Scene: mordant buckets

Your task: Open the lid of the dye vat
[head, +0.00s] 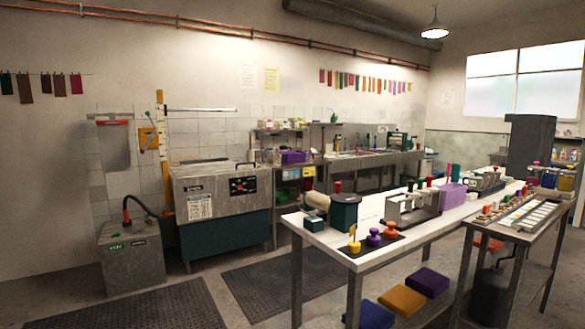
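The large grey metal tank with a dark green lower part (222,234) stands against the tiled wall left of centre. I take it to be the dye vat. Its grey top (205,168) looks shut, and I see no opening into it. A white label and a dark panel with red marks are on its front. Neither of my grippers is in view.
A grey box with a black hose (133,262) stands left of the tank, and a yellow upright post (163,150) beside it. A white-topped table with spools and tools (345,258) stands at right. Dark floor mats (285,283) lie on open floor in front.

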